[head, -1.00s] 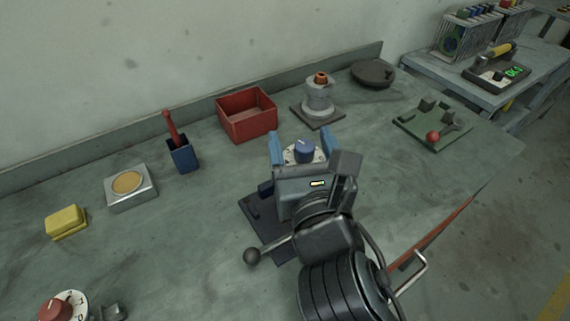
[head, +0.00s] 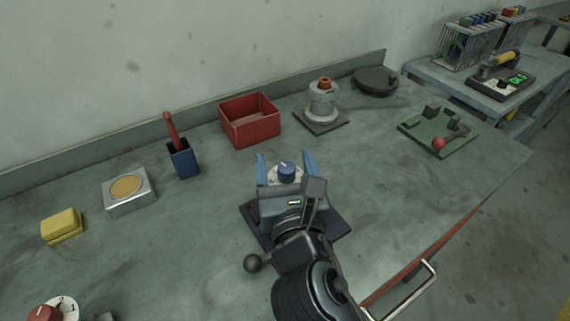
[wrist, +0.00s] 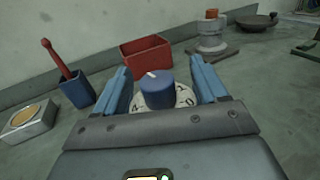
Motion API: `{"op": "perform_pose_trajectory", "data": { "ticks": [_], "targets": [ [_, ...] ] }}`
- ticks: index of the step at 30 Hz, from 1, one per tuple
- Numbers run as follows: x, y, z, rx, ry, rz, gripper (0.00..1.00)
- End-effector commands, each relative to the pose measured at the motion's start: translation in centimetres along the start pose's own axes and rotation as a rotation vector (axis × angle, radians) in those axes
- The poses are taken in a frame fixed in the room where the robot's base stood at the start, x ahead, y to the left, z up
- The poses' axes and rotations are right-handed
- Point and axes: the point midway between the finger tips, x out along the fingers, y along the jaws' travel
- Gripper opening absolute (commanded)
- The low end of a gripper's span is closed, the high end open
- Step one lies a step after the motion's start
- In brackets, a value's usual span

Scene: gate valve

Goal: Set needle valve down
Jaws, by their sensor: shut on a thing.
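The needle valve (head: 287,171) shows as a blue knob with a white pointer mark on a white numbered dial. It also shows in the wrist view (wrist: 158,92). My gripper (head: 286,160) has its two blue fingers on either side of the dial and is shut on the valve. The valve's lower body is hidden behind my gripper. In the head view the held valve appears above a dark base plate (head: 338,222) on the bench; I cannot tell the height between them.
On the bench (head: 215,230) stand a red box (head: 250,125), a blue holder (head: 184,160), a silver block (head: 129,193), a yellow block (head: 62,227), a grey flanged fitting (head: 322,105) and a green fixture (head: 438,140). A red-knobbed dial (head: 45,314) is at lower left. Bare bench lies left of my gripper.

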Motion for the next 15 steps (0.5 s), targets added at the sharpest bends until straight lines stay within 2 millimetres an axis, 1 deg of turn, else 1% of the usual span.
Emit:
{"op": "perform_pose_trajectory", "data": {
  "ticks": [2,3,10,15],
  "targets": [
    [0.0,-0.01,-0.19,-0.001,-0.001,0.0,0.0],
    [-0.01,-0.02,-0.24,-0.001,0.001,0.0,0.75],
    [-0.01,-0.01,-0.23,0.0,0.001,0.0,0.97],
    [-0.01,-0.01,-0.22,0.0,0.001,0.0,0.97]
  ]
}}
